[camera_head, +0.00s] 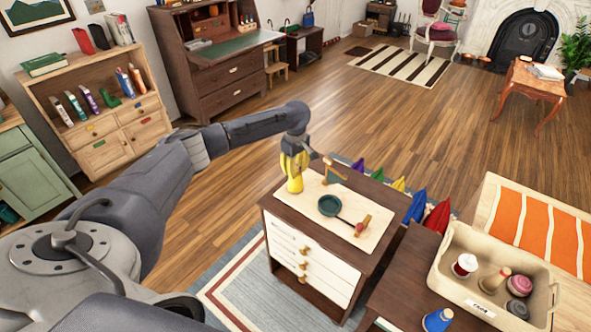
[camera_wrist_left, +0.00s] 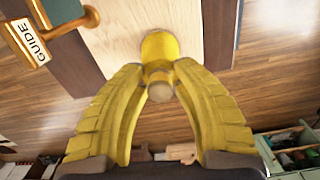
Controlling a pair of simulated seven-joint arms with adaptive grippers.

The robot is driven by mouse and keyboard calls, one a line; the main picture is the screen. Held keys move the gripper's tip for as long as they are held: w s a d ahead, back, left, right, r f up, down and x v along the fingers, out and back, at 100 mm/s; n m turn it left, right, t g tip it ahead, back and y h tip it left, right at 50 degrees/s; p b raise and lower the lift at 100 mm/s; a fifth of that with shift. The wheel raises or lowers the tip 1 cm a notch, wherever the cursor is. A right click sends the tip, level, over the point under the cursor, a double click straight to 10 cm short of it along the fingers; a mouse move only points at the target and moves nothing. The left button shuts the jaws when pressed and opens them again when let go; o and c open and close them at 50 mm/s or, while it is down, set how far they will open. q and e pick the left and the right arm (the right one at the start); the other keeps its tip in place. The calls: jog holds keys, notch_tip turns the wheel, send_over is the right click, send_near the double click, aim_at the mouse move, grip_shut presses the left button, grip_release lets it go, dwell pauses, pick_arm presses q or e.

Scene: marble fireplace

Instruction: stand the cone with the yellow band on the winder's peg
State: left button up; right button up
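The cone with the yellow band (camera_head: 295,184) is upright at the left end of the pale board on the small cabinet. In the left wrist view its yellow body (camera_wrist_left: 159,46) narrows to a neck with a tan tip. My left gripper (camera_head: 294,161) reaches it from above; its yellow fingers (camera_wrist_left: 160,72) close in on both sides of the neck. I cannot tell whether the cone's base touches the board. The winder's wooden guide arm (camera_head: 331,168) stands just right of the cone; its GUIDE label (camera_wrist_left: 35,40) shows in the wrist view. The peg is not visible. My right gripper is out of view.
A cream bin (camera_head: 449,271) with spools stands at right, near a blue cone (camera_head: 438,320). Several coloured pointed pieces line the cabinet's far side.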

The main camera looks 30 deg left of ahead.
pick_arm(q)
jog(key=shift+o, duration=0.3)
jog(key=shift+r, duration=0.1)
notch_tip(320, 180, up, 12)
dwell(0.5)
jog(key=shift+f, duration=0.2)
